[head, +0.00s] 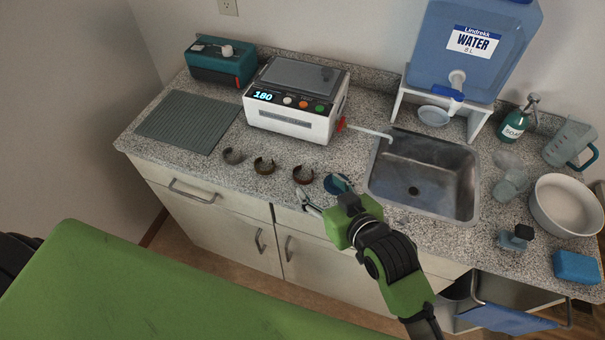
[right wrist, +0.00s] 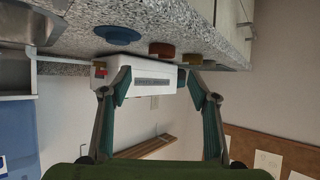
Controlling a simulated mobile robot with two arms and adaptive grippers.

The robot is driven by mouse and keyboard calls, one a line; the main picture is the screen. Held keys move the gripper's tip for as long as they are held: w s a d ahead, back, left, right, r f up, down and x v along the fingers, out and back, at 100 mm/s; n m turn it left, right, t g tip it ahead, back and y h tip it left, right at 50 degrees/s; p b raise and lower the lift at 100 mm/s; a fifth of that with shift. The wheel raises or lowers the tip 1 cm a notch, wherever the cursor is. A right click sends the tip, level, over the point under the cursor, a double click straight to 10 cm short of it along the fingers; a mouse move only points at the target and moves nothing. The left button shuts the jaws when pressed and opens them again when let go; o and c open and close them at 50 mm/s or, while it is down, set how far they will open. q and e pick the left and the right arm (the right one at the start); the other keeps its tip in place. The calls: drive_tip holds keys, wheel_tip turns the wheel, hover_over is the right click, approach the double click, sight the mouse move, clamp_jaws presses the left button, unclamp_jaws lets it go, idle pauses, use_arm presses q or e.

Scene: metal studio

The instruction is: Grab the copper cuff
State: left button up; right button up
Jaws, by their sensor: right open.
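A reddish-brown cuff, which looks like the copper one (head: 303,174), stands on the speckled counter near its front edge. It also shows in the right wrist view (right wrist: 162,50), where the picture is upside down. My left gripper is not in view.
A bronze cuff (head: 264,165) and a grey-brown cuff (head: 232,155) stand left of the reddish-brown one. A white machine (head: 292,118) with a red-tipped part stands behind. The sink (head: 428,175) lies to the right. A ribbed grey mat (head: 188,124) lies bare at left.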

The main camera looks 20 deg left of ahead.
sight(300, 169)
drive_tip(key=x, duration=0.3)
drive_tip(key=shift+w+a+f, duration=0.1)
drive_tip(key=shift+w+a, duration=0.05)
drive_tip(key=shift+w+a+f, duration=0.1)
drive_tip(key=shift+w+a, duration=0.05)
drive_tip(key=shift+a, duration=0.05)
drive_tip(key=shift+p+x, duration=0.85)
drive_tip(key=shift+x, duration=1.55)
drive_tip(key=shift+f, duration=0.1)
drive_tip(key=c, duration=1.1)
